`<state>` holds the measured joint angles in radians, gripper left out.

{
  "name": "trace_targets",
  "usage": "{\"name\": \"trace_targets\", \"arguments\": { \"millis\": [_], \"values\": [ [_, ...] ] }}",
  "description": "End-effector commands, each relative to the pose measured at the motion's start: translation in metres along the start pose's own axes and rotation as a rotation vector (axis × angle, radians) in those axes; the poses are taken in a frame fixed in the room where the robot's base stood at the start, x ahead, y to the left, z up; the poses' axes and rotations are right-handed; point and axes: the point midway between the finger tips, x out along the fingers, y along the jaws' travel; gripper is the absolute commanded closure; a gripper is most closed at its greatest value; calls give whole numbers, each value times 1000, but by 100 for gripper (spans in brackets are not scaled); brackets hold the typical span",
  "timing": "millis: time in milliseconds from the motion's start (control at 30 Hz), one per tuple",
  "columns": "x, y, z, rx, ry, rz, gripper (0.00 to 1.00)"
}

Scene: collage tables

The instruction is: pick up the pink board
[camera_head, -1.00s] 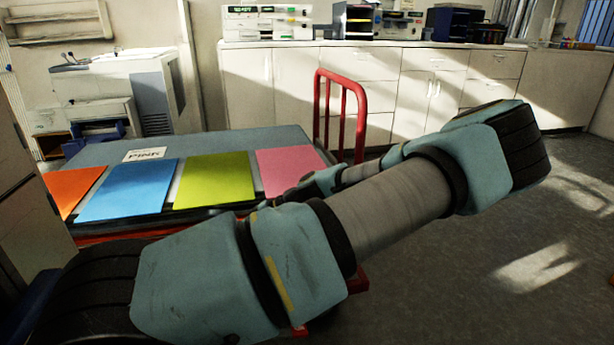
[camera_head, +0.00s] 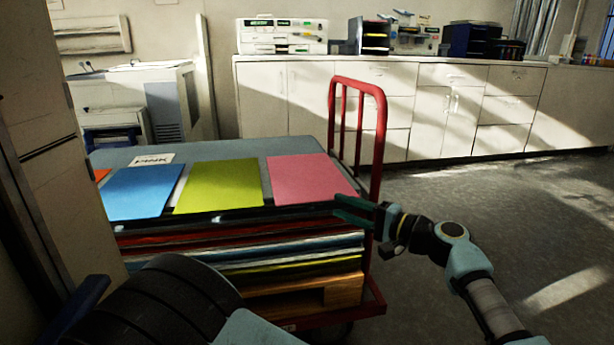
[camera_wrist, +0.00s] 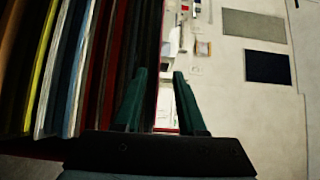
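The pink board (camera_head: 312,180) lies flat on top of the stack on the cart, at the right end of the row of coloured boards. My gripper (camera_head: 338,208) is at the front right of the stack, close to the pink board's near right corner. Its two green fingers point left and are apart. The wrist view shows the open fingers (camera_wrist: 160,78) beside the stack's layered edges (camera_wrist: 60,70). Nothing is clearly held between them. The pink board cannot be made out in the wrist view.
Green (camera_head: 218,187), blue (camera_head: 146,192) and partly hidden orange boards lie left of the pink one. A card (camera_head: 153,160) reads "PINK". The cart's red handle (camera_head: 376,130) rises at the stack's right, close to my gripper. Open floor (camera_head: 550,230) lies to the right.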

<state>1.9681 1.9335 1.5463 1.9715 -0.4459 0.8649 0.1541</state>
Motion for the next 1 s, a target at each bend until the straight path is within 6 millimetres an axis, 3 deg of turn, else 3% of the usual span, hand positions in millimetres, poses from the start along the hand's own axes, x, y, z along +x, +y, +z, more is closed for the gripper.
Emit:
{"name": "trace_targets", "arguments": {
  "millis": [167, 500, 800, 1000],
  "values": [
    [13, 0, 0, 0, 0, -2, 60],
    [57, 1, -3, 0, -2, -2, 60],
    [61, 1, -3, 1, 0, 0, 60],
    [61, 2, -3, 1, 0, 0, 82]
  ]
}}
